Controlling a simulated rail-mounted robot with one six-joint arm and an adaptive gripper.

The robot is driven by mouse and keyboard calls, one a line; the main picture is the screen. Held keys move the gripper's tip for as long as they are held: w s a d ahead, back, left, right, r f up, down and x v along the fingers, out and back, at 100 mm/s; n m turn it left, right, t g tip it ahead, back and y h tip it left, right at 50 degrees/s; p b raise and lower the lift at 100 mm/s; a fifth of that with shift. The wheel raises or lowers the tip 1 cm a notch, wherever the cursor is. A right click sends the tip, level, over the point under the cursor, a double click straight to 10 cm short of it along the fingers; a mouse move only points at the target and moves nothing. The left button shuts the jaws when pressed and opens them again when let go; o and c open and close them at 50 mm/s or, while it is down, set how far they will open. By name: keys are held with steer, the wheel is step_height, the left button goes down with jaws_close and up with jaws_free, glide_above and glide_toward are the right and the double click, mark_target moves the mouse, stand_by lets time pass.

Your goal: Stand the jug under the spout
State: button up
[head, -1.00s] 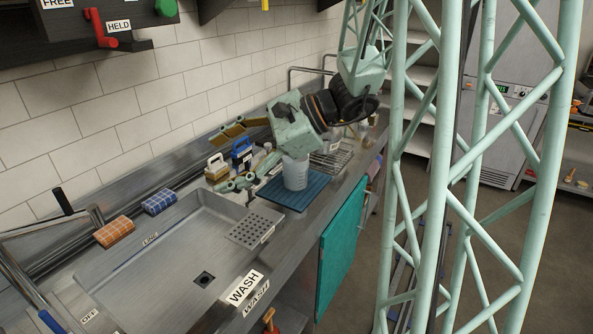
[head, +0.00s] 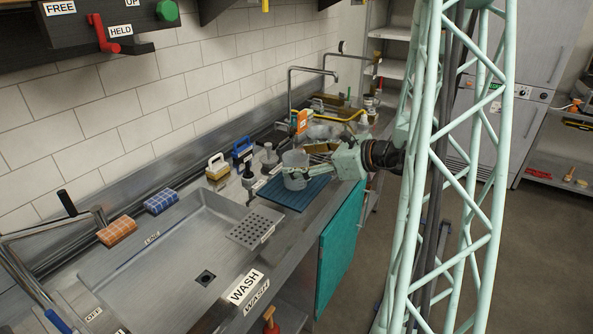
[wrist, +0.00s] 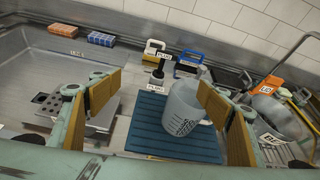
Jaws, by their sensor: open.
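The jug (head: 294,160) is a translucent grey cup with a handle, upright on a blue ribbed mat (head: 311,192). In the wrist view the jug (wrist: 181,110) shows dark markings on its side, and its handle is partly behind the right finger. My gripper (wrist: 160,88) is open, with tan pads on both fingers. The jug is nearer the right finger; I cannot tell whether they touch. In the head view my gripper (head: 308,163) reaches in from the right at the jug. A bent tap spout (head: 97,214) is over the left end of the sink.
The steel sink (head: 160,262) lies left of the mat, with a perforated plate (head: 255,229) on its edge. Brushes, one blue-handled (head: 243,150), and plugs stand behind the mat. Sponges (head: 117,230) sit on the back ledge. A tall tap (head: 307,70) and clutter, including an orange box, stand beyond.

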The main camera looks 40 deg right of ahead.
mark_target(295, 165)
steer(key=s+d+f+m+h, duration=0.2)
steer(key=d+f+m, duration=0.1)
steer(key=d, duration=0.4)
steer(key=shift+s+d+f, duration=0.3)
steer(key=shift+d+f, duration=0.05)
steer(key=shift+f, duration=0.45)
steer(key=shift+w, duration=0.1)
steer(key=shift+x, duration=4.25)
steer(key=shift+w, duration=0.15)
steer(key=shift+x, duration=2.45)
steer(key=shift+d, duration=0.1)
steer(key=shift+c, duration=0.4)
steer(key=c, duration=1)
steer(key=shift+r, duration=0.25)
